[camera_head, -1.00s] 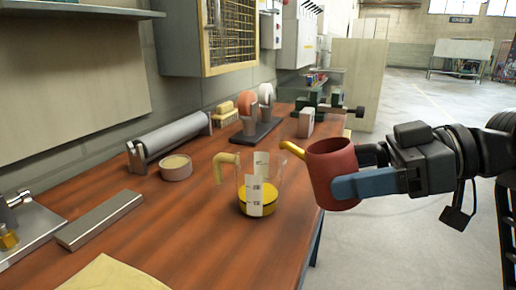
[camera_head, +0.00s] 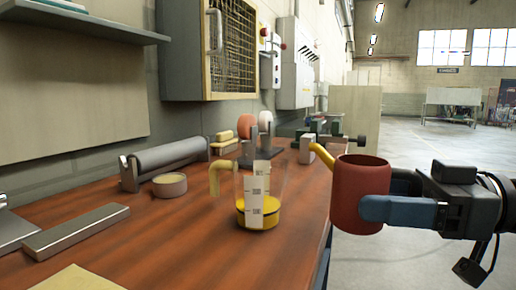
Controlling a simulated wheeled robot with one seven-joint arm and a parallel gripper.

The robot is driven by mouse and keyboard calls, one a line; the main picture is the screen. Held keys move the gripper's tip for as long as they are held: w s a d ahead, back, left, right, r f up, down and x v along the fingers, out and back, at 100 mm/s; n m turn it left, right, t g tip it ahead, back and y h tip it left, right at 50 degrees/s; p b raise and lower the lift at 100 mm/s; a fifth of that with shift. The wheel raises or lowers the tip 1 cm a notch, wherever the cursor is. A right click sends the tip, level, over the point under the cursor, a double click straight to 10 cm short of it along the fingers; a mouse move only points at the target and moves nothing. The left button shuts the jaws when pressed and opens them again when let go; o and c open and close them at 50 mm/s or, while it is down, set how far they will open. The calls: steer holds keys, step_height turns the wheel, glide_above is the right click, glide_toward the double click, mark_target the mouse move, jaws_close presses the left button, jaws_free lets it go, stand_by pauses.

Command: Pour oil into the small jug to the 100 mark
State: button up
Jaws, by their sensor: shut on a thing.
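The small jug (camera_head: 275,190) is clear, with a pale yellow handle on its left and a white marked strip on its front. It stands upright on the wooden bench, with yellow oil (camera_head: 262,216) in its bottom part. The numbers on the strip are too small to read. My gripper (camera_head: 385,207) is shut on a red oil can (camera_head: 358,190) with a yellow spout. The can is held about upright, to the right of the jug and apart from it, beyond the bench's right edge. The spout points up and left toward the jug. No stream of oil shows.
On the bench (camera_head: 190,240) lie a metal bar (camera_head: 75,232), a roller (camera_head: 165,160), a round tin (camera_head: 169,185) and a pale sheet (camera_head: 85,280). A tape stand (camera_head: 258,148) and a small box (camera_head: 306,150) stand behind the jug. Bare wood surrounds the jug.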

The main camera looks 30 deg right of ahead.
mark_target(402, 172)
stand_by(0.4)
steer(key=shift+r+p, duration=1)
steer(key=shift+r, duration=0.55)
